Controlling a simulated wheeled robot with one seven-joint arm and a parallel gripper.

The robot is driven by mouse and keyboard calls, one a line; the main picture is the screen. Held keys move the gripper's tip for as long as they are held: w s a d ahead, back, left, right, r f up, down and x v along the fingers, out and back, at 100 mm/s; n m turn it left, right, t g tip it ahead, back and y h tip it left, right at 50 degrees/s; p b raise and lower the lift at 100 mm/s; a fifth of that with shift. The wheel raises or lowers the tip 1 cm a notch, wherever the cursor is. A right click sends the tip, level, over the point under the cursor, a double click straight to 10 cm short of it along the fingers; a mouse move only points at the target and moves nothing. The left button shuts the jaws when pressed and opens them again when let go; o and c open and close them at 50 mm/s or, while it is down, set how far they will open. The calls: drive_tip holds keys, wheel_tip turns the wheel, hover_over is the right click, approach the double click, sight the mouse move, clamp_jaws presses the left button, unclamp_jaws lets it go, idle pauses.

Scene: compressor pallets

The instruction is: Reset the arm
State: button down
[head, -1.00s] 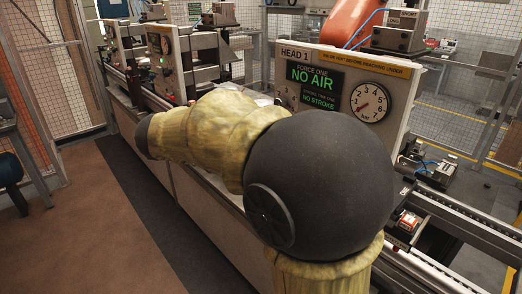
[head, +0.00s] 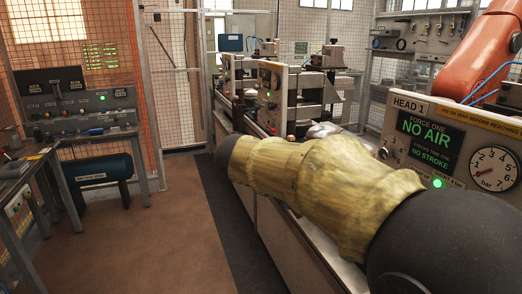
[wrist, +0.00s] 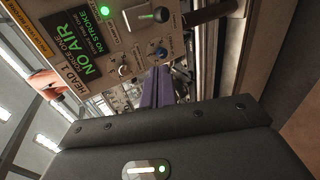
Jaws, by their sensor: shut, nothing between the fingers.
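My arm (head: 300,185), in a yellowish padded sleeve with dark joints, stretches across the lower right of the head view. It is bent beside the bench. My gripper (wrist: 158,82) shows in the wrist view as two narrow purple fingers lying together beyond its dark body. They are shut with nothing visible between them. The fingers point toward the HEAD 1 panel (wrist: 110,40), which appears tilted in this view. In the head view my gripper cannot be made out clearly behind the arm.
The HEAD 1 panel (head: 456,133) reads NO AIR and NO STROKE and has a pressure gauge (head: 494,168). An orange robot arm (head: 470,55) stands behind it. A control bench (head: 90,115) with a blue tank (head: 98,170) is at left. Brown floor (head: 165,225) between is clear.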

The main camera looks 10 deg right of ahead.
drive_tip(key=s+a+f+m+y+p, duration=0.1)
drive_tip(key=s+a+f+y+p, duration=0.1)
drive_tip(key=s+f+y+p, duration=0.3)
drive_tip(key=s+a+f+m+y+p, duration=0.1)
drive_tip(key=s+a+f+y+p, duration=0.1)
drive_tip(key=s+f+y+p, duration=0.2)
wheel_tip(320, 180, down, 8)
drive_tip(key=y+p, duration=0.1)
drive_tip(key=y, duration=0.2)
drive_tip(key=shift+s+a+f+m+p, duration=0.25)
drive_tip(key=shift+s+m+p, duration=0.1)
drive_tip(key=shift+m+p, duration=0.05)
drive_tip(key=c, duration=1.2)
unclamp_jaws()
drive_tip(key=shift+c, duration=1)
